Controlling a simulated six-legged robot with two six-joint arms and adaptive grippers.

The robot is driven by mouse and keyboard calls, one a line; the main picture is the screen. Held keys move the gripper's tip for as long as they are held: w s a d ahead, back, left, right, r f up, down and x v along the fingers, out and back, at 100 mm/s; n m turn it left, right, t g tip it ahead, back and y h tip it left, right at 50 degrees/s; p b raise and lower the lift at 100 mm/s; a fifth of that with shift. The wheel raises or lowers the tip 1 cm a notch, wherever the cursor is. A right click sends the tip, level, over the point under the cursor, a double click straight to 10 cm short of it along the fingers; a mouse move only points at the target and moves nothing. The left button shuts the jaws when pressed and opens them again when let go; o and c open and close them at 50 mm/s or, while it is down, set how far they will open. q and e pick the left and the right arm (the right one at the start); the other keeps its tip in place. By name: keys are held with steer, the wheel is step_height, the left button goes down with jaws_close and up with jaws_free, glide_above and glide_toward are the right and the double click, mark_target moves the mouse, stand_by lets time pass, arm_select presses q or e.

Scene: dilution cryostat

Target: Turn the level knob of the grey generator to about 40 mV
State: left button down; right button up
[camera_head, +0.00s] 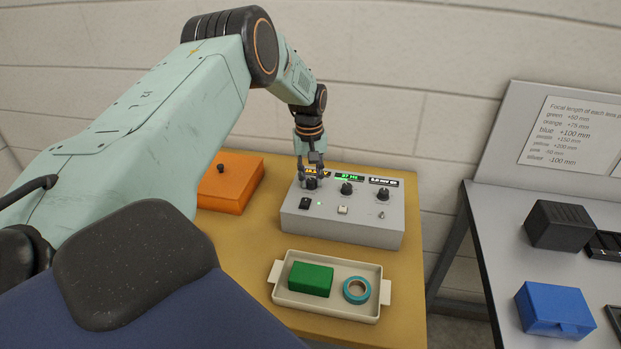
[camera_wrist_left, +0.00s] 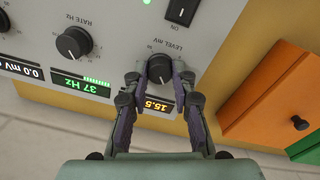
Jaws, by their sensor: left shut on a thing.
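The grey generator (camera_head: 350,222) stands on the wooden table, with knobs and small displays on its sloped face. Its level knob (camera_wrist_left: 159,68), black with a white pointer line, sits under the label LEVEL MV in the left wrist view. My left gripper (camera_head: 312,172) comes down on this knob from above and is shut on it, one finger on each side. The level display (camera_wrist_left: 158,106) between the fingers reads about 15.5 in orange. The rate knob (camera_wrist_left: 74,43) is beside it, with a green display (camera_wrist_left: 80,83) reading 37 Hz. My right gripper is not in view.
A cream tray (camera_head: 278,292) with a green block (camera_head: 310,279) and a teal tape ring (camera_head: 356,290) lies in front of the generator. An orange box (camera_head: 230,183) stands to its left. A grey table at right holds a blue box (camera_head: 553,310) and a black box (camera_head: 560,226).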

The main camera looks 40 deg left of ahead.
arm_select(q)
steer(key=m, duration=0.3)
steer(key=m+b, duration=0.1)
steer(key=m, duration=0.2)
steer(key=shift+s+d+f+m, duration=0.1)
steer(key=shift+f+m, duration=0.05)
steer(key=shift+m, duration=0.15)
steer(key=m+b, duration=0.1)
steer(key=m, duration=0.4)
steer(key=shift+g, duration=0.3)
steer(key=m+b, duration=0.1)
steer(key=m, duration=0.5)
steer(key=shift+m, duration=0.3)
steer(key=m+b, duration=0.1)
steer(key=m, duration=0.4)
steer(key=shift+m, duration=0.3)
steer(key=c, duration=1.1)
jaws_free()
steer(key=shift+r, duration=0.2)
